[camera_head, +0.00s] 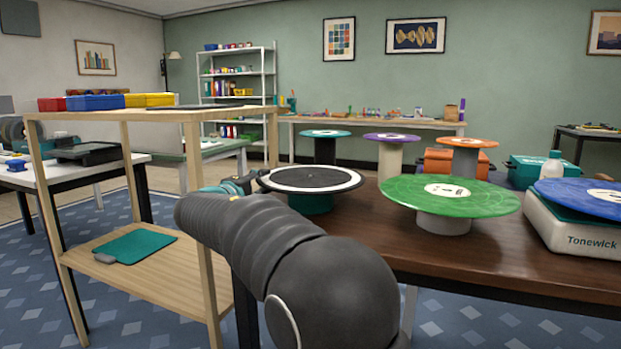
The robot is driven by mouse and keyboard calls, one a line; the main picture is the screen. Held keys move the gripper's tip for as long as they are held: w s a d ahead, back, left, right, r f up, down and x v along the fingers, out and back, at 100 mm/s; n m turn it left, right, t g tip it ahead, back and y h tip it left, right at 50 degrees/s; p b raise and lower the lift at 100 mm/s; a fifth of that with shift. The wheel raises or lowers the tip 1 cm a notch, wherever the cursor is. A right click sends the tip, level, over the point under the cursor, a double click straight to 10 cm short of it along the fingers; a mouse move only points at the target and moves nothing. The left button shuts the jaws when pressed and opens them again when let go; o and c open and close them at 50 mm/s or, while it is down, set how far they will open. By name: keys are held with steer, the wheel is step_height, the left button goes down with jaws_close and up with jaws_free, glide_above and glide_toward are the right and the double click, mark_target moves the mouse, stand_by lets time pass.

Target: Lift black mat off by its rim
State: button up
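The black mat (325,178) is a round dark disc with a white ring near its edge. It lies level on top of a teal round base (311,203) at the left end of the brown table. My gripper (259,180) is at the mat's left rim, with its dark fingers close to the edge. My dark arm reaches in from the front and hides part of the gripper and the table's left end. I cannot tell whether the fingers touch the rim or how far apart they are.
A green disc (410,190) on a grey stand is right of the mat. A blue disc (580,196) tops a white box at far right. Teal (326,134), purple and orange discs stand behind. A wooden rack (160,115) is left of my gripper.

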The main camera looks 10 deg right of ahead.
steer(key=shift+x, duration=1.15)
jaws_close()
